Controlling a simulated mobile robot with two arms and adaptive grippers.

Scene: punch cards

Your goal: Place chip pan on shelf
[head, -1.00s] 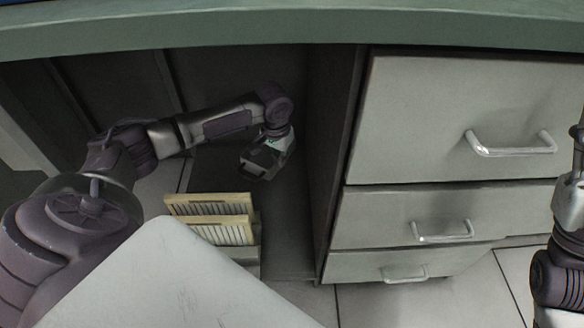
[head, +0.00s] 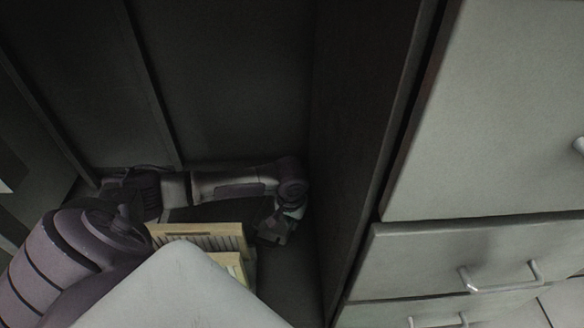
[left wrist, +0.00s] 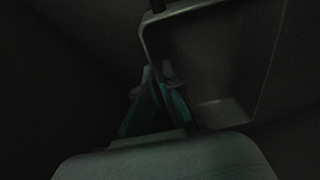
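The chip pan (left wrist: 215,60), a dark grey container with a pale rim, fills the upper right of the left wrist view. My left gripper's (left wrist: 155,80) teal fingers are close together on the pan's near side wall. In the head view my left gripper (head: 281,218) is low inside the dark compartment, beside its right wall; the pan is hard to make out there. The dark shelf surface (head: 298,285) lies below and around the gripper. My right gripper is not in view.
Wooden holders with punch cards (head: 205,238) stand just left of the gripper. The compartment's right wall (head: 350,150) is close on its right. Grey drawers with metal handles (head: 500,277) are farther right. The compartment's upper back is empty.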

